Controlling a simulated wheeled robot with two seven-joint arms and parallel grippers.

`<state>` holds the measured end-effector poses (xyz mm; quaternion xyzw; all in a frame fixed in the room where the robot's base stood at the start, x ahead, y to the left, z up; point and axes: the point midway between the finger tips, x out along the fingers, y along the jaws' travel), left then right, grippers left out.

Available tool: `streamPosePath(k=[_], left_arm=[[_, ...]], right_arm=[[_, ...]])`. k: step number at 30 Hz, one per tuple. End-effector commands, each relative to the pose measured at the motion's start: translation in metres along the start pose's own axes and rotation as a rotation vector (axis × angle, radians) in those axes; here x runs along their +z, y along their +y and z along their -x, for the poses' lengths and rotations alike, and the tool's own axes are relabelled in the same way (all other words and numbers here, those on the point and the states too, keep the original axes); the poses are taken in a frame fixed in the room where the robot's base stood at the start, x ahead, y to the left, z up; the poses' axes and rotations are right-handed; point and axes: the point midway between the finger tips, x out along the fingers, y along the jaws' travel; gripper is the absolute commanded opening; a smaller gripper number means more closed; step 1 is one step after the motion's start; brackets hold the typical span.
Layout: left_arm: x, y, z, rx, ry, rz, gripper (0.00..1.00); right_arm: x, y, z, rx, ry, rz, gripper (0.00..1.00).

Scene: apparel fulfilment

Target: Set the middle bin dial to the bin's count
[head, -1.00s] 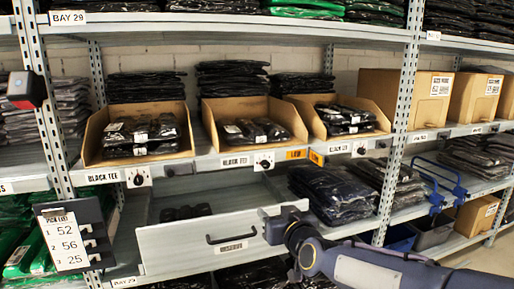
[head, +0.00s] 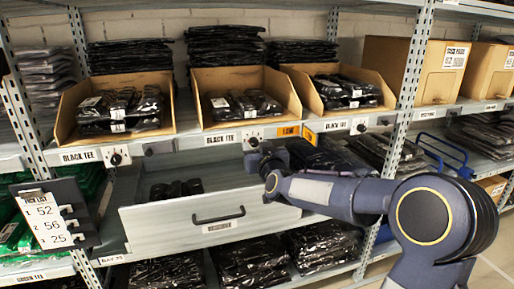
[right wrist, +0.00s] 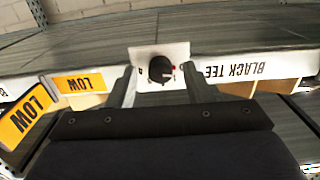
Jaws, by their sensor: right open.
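The middle bin (head: 204,127) is an open cardboard bin holding a few folded black packs with white tags. Its dial (head: 253,134) is a black knob on a white plate on the shelf edge, right of a BLACK TEE label. My left gripper is not in view.
A left bin (head: 62,120) and a right bin (head: 385,95) flank the middle one. A grey drawer (head: 170,222) stands pulled out below. Yellow LOW tags (head: 288,131) sit right of the dial. A pick list (head: 45,220) hangs at the left, reading 52, 56, 25.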

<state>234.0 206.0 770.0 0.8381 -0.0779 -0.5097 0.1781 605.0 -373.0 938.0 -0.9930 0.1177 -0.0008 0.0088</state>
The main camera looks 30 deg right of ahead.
Motion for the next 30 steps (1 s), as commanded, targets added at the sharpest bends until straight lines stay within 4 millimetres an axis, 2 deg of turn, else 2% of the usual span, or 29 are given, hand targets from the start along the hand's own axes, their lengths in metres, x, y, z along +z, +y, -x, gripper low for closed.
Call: streamPosePath(k=[8, 18, 30], left_arm=[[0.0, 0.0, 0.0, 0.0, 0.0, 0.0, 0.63], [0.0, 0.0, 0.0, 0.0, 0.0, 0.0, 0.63], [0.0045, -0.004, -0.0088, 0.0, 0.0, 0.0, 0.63]], right_arm=[[0.0, 0.0, -0.0014, 0.0, 0.0, 0.0, 0.45], [-0.0001, 0.0, -0.0012, 0.0, 0.0, 0.0, 0.01], [0.0015, -0.0003, -0.0012, -0.001, 0.003, -0.092, 0.01]])
